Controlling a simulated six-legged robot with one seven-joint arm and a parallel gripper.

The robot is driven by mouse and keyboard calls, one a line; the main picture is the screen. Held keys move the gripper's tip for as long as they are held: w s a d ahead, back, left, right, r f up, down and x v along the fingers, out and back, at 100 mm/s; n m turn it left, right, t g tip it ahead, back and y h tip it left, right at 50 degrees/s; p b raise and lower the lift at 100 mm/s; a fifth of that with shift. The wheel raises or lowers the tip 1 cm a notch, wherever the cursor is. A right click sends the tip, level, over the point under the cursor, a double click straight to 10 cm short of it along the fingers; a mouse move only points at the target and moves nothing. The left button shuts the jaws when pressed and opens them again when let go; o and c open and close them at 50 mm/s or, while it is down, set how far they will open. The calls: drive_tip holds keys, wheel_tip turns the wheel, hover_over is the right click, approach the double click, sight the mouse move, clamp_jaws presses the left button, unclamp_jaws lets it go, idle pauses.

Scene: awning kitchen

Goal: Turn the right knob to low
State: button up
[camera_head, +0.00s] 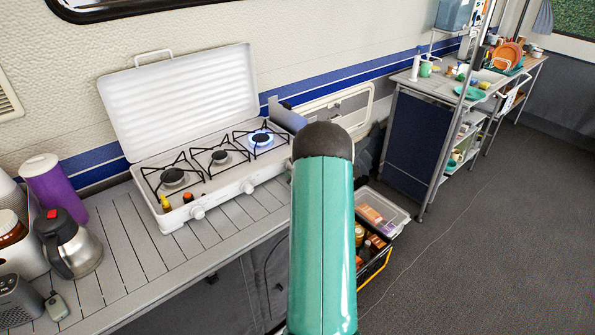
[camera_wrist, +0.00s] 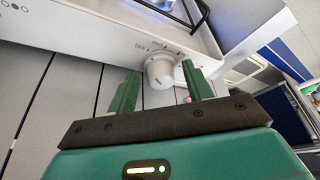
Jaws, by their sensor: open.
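The white right knob (camera_wrist: 160,71) sits on the front panel of the white camping stove (camera_wrist: 240,22) in the wrist view. My gripper (camera_wrist: 160,67) is open, with one green finger on each side of the knob. The fingertips straddle it with small visible gaps; whether either touches cannot be told. In the head view, the stove (camera_head: 230,172) has three burners, and the right burner (camera_head: 261,139) burns with a blue flame. The left knob (camera_head: 198,212) and middle knob (camera_head: 248,187) show there. My green arm hides my gripper and most of the right knob's area.
The stove's raised lid (camera_head: 180,95) stands behind it. A steel jug (camera_head: 70,245) and purple cylinder (camera_head: 55,187) stand left on the slatted counter (camera_head: 150,260). An open crate (camera_head: 375,265) is on the floor right of the counter.

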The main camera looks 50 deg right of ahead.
drive_tip(key=v, duration=1.3)
drive_tip(key=shift+s+a, duration=0.15)
drive_tip(key=shift+s, duration=0.2)
drive_tip(key=w+a+r+n+t+y, duration=0.1)
drive_tip(key=w+a+r+n+y, duration=0.35)
drive_tip(key=a, duration=0.45)
drive_tip(key=w+a+r+n+y, duration=0.3)
drive_tip(key=w+a+r+n, duration=0.15)
drive_tip(key=a, duration=0.45)
drive_tip(key=a+r+n+g+y, duration=0.1)
drive_tip(key=a+r+n+y, duration=0.15)
drive_tip(key=a, duration=0.55)
drive_tip(key=a+r+n+g+y, duration=0.2)
drive_tip(key=a+r+n, duration=0.15)
drive_tip(key=a, duration=0.45)
drive_tip(key=s+a+r+n+g+h, duration=0.1)
drive_tip(key=s+a+r+n+g, duration=0.15)
drive_tip(key=s+a+n, duration=0.5)
drive_tip(key=s+a+r+n+g, duration=0.1)
drive_tip(key=s+a+n+g, duration=0.4)
drive_tip(key=a, duration=0.4)
drive_tip(key=s+r+n+t+h, duration=0.1)
drive_tip(key=s+n+t+h, duration=0.1)
drive_tip(key=s+n+h, duration=0.2)
drive_tip(key=s+n, duration=0.1)
drive_tip(key=s, duration=0.2)
drive_tip(key=shift+r, duration=0.4)
